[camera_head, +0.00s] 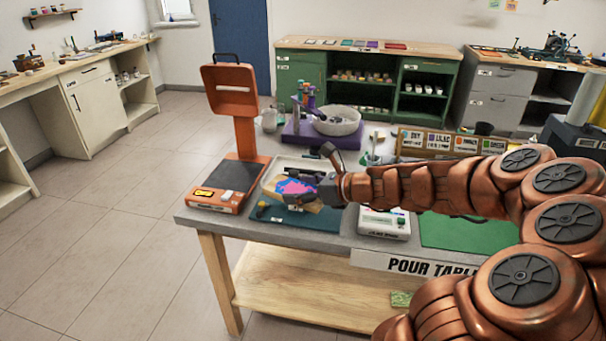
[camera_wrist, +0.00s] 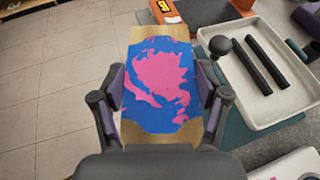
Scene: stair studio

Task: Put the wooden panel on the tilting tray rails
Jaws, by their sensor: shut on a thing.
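The wooden panel (camera_wrist: 160,85) is painted with pink and blue patches, with bare wood at its far and near ends. My gripper (camera_wrist: 163,98) is shut on it, one finger on each long side. In the head view the panel (camera_head: 295,187) is in my gripper (camera_head: 308,186) over the front left of the table. The white tray (camera_wrist: 287,101) lies to the right of the panel in the wrist view. Two dark parallel rails (camera_wrist: 262,63) run inside it, and a black knob (camera_wrist: 220,45) is at its left edge. In the head view my gripper and the panel hide part of the tray (camera_head: 284,162).
A teal mat (camera_head: 290,217) lies under the gripper area. An orange stand (camera_head: 232,130) with a dark plate is at left. A white scale (camera_head: 384,224) is right of the mat. A purple stand (camera_head: 308,132) and a grey bowl (camera_head: 338,120) are behind.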

